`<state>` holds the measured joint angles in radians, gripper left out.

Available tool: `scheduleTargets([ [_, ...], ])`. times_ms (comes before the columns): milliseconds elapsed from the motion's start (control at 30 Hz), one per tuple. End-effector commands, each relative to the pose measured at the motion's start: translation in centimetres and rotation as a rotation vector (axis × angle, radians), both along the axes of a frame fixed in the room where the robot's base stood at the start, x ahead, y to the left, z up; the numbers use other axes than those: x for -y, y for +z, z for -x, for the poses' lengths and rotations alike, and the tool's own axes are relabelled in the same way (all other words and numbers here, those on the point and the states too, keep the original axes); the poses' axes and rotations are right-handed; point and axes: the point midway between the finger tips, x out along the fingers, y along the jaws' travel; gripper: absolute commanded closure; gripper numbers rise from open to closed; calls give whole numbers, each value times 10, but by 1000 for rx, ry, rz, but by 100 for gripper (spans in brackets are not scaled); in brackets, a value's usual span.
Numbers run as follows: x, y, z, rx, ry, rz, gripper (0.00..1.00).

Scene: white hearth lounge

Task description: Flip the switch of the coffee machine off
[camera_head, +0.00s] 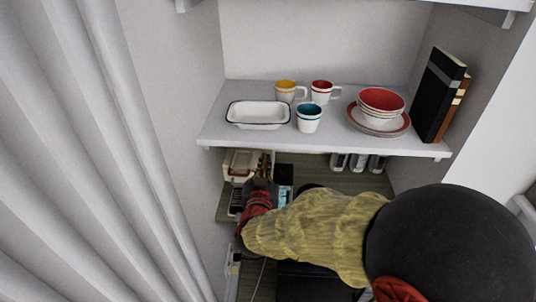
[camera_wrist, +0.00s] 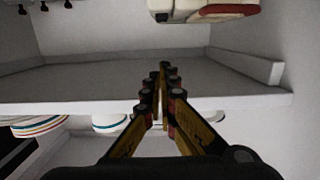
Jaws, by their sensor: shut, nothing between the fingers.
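A cream appliance with red trim (camera_head: 238,163), which looks like the coffee machine, stands on the lower shelf under the white shelf. It is partly hidden by my arm and gripper. My gripper (camera_head: 265,162) is beside its right side in the head view; I cannot tell whether they touch. In the wrist view, which appears upside down, my gripper (camera_wrist: 163,72) is shut and empty, with its fingers converging. A cream and red body (camera_wrist: 205,10), likely the same appliance, is cut off at the top edge there. I cannot make out the switch.
The white shelf (camera_head: 215,128) overhangs the lower shelf close to my gripper. It holds a white tray (camera_head: 258,124), three cups (camera_head: 309,122), stacked red and white bowls (camera_head: 381,100) and books (camera_head: 440,95). Glasses (camera_head: 357,162) stand below. A pale curtain (camera_head: 90,160) is left.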

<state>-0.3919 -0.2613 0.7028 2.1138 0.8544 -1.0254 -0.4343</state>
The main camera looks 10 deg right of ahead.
Motion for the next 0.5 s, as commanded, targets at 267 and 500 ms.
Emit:
scheduleTargets([
  [267, 6, -3, -15, 0, -3, -1, 100],
  [500, 20, -10, -57, -2, -3, 0, 100],
])
